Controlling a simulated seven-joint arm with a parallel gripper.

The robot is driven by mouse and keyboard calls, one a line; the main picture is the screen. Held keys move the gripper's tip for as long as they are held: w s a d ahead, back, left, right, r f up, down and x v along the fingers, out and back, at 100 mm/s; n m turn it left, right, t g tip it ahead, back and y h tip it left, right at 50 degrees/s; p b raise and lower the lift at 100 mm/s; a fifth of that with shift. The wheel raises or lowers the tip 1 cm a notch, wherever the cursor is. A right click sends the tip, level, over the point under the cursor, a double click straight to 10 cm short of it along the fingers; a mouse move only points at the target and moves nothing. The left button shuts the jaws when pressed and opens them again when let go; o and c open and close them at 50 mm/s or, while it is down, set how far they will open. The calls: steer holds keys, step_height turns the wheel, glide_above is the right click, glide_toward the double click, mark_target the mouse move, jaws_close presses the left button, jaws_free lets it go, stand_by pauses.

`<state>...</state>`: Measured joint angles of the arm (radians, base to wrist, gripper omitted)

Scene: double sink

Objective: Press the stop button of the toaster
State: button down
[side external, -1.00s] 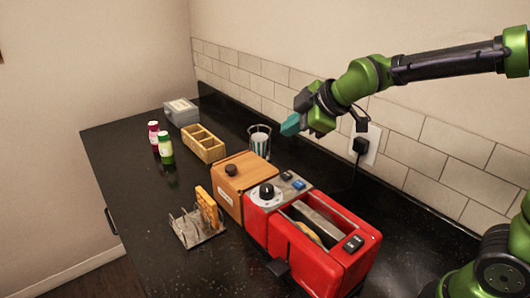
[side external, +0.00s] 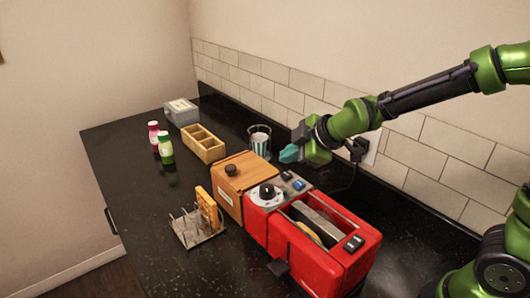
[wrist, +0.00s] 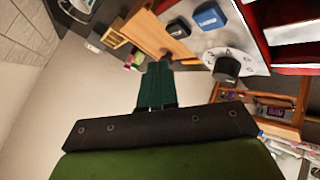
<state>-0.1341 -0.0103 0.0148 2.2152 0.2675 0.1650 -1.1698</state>
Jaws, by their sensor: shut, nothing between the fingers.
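The red toaster (side external: 318,262) stands on the black counter, with a slice of bread in one slot. Its grey end panel carries a black dial (side external: 267,191), a blue button (side external: 298,184) and a dark button (side external: 287,175). Another dark button pair (side external: 354,243) sits on the near end. I cannot read which one is stop. My gripper (side external: 289,154) is shut and empty, above and behind the panel on the wall side. In the wrist view the teal fingers (wrist: 155,85) point past the dark button (wrist: 178,27); the blue button (wrist: 209,16) and dial (wrist: 227,68) lie to their right.
A wooden bread box (side external: 240,175) adjoins the toaster. A striped glass (side external: 259,142) stands close behind it, near my gripper. A toast rack (side external: 198,225), two bottles (side external: 163,145) and a wooden tray (side external: 203,143) are farther left. The tiled wall and a plug (side external: 358,149) are close behind.

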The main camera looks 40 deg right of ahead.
mark_target(289, 177)
steer(key=shift+f, duration=0.95)
steer(key=shift+d, duration=0.1)
stand_by(1.3)
steer(key=shift+f, duration=0.4)
steer(key=shift+f, duration=0.45)
stand_by(0.4)
steer(key=shift+r, duration=0.1)
steer(key=shift+a+r, duration=0.25)
steer(key=shift+r, duration=0.05)
steer(key=shift+d+r, duration=0.15)
steer(key=shift+r, duration=0.35)
steer(key=shift+r, duration=0.1)
